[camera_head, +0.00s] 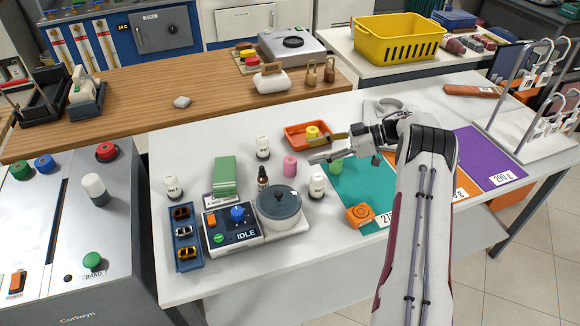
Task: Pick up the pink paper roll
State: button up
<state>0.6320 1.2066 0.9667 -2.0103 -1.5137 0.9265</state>
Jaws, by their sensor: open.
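The pink paper roll (290,167) stands upright on the white table, left of the teal mat. My gripper (318,147) reaches in from the right, with its fingers pointing left. It is open, and one finger lies just up and right of the pink roll. I see no contact with the roll, and the exact gap is hard to judge. My arm covers part of the table at the right.
An orange tray (294,142) with a yellow roll (313,132) is behind the fingers. A green roll (336,167) stands below my gripper. A dark dropper bottle (262,179), a white bottle (317,187) and a lidded pot (278,213) stand near the pink roll.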

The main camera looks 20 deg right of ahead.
aim_at(292, 160)
jog(key=shift+s+f, duration=0.2)
jog(key=shift+f, duration=0.05)
jog(key=shift+x, duration=1.3)
jog(key=shift+x, duration=2.6)
jog(key=shift+f, duration=0.2)
jog(key=c, duration=1.2)
